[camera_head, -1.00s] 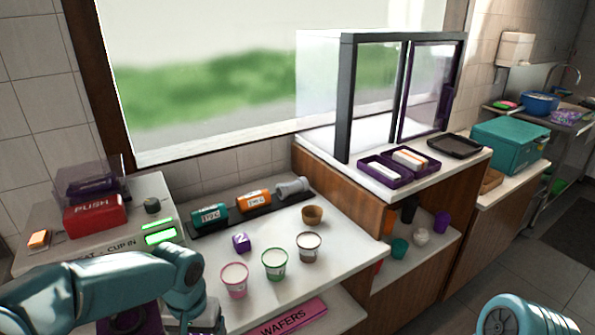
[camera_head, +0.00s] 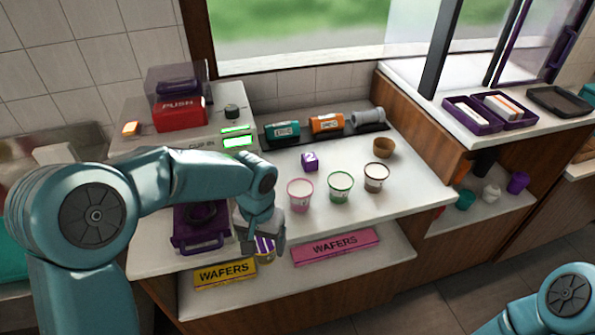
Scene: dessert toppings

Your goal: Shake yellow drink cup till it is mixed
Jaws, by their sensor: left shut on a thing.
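My left gripper (camera_head: 266,240) hangs at the front edge of the white counter, above the lower shelf. It is shut on a small cup with yellow, purple and white on it (camera_head: 265,250), which I take to be the yellow drink cup. The fingers hide much of the cup, and its contents cannot be seen. Part of my right arm shows at the bottom right, but its gripper is out of view.
Pink (camera_head: 300,196), green (camera_head: 340,188) and brown (camera_head: 376,178) rimmed cups stand on the counter near a purple cube (camera_head: 310,161). A machine with a red PUSH block (camera_head: 180,114) is behind left. Yellow (camera_head: 225,273) and pink (camera_head: 336,246) wafer boxes lie on the lower shelf.

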